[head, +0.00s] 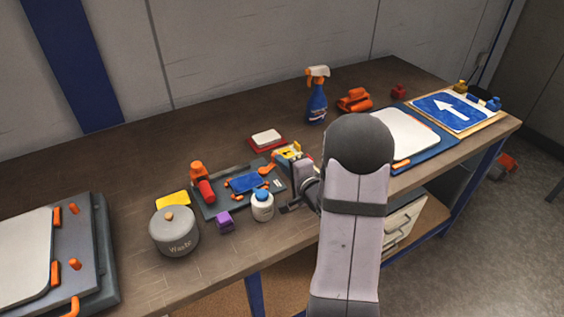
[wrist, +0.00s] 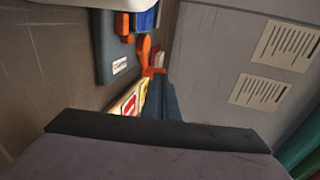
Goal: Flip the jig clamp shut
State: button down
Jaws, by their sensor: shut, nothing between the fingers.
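A dark grey jig plate (head: 208,209) lies on the bench in the head view, with a blue panel (head: 245,183) and several orange parts on it. My gripper (head: 290,207) is shut and empty, low beside the plate's right end. My arm partly hides it, and I cannot tell whether it touches the lever.
A yellow item (head: 289,154) is close behind my gripper. A spray bottle (head: 316,97) stands behind. Bare bench lies at the back left.

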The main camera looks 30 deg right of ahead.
jog(key=shift+w+d+r+n+y+p, duration=0.15)
jog(key=shift+w+n+y+p, duration=0.1)
jog(key=shift+n+y+p, duration=0.5)
jog(key=shift+w+d+n+y+p, duration=0.15)
jog(key=shift+w+n+y+p, duration=0.2)
jog(key=shift+n+y+p, duration=0.55)
jog(key=shift+w+r+y+p, duration=0.15)
jog(key=shift+y+p, duration=0.2)
jog(key=shift+p, duration=0.35)
jog(key=shift+w+p, duration=0.6)
jog(key=shift+p, duration=0.45)
jog(key=shift+w+n+g+y+p, duration=0.25)
jog(key=shift+n+g+y, duration=0.2)
jog(key=shift+y, duration=0.25)
jog(key=shift+w+y+p, duration=0.15)
jog(key=shift+y+p, duration=0.15)
jog(key=shift+y, duration=0.1)
jog(key=shift+w+f, duration=0.2)
jog(key=shift+w, duration=0.05)
jog(key=shift+w+a+p, duration=0.55)
jog(key=shift+w+p, duration=0.25)
jog(key=shift+p, duration=0.1)
jog(key=shift+f, duration=0.1)
